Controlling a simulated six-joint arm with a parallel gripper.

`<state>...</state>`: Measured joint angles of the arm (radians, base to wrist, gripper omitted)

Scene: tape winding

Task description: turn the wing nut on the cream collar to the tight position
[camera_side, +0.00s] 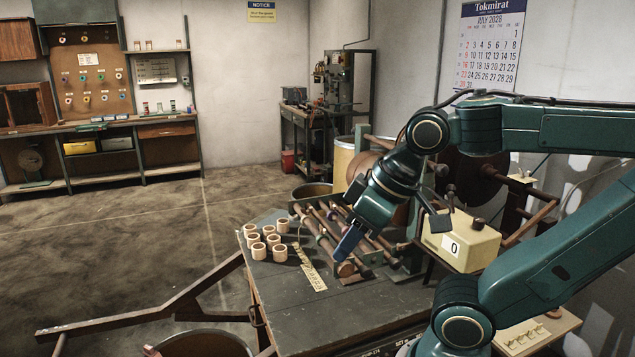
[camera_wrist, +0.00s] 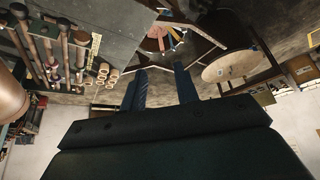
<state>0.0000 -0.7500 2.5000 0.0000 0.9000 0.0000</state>
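My gripper (camera_side: 347,245) hangs over the shaft rack in the side view, its blue fingers pointing down and left. In the wrist view my gripper (camera_wrist: 160,72) has its two fingers apart with nothing between them. The rack's several brown shafts (camera_side: 325,234) lie side by side on the table, with small rings and collars on them. They also show at the upper left of the wrist view (camera_wrist: 47,55), to the left of the fingers. I cannot pick out the cream collar or its wing nut; my gripper and arm hide part of the rack.
Several cream cores (camera_side: 259,253) stand on the dark table (camera_side: 295,309), left of a pale ruled strip (camera_side: 310,273). A cream box (camera_side: 466,246) marked 0 stands right of the rack. The table's front is clear.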

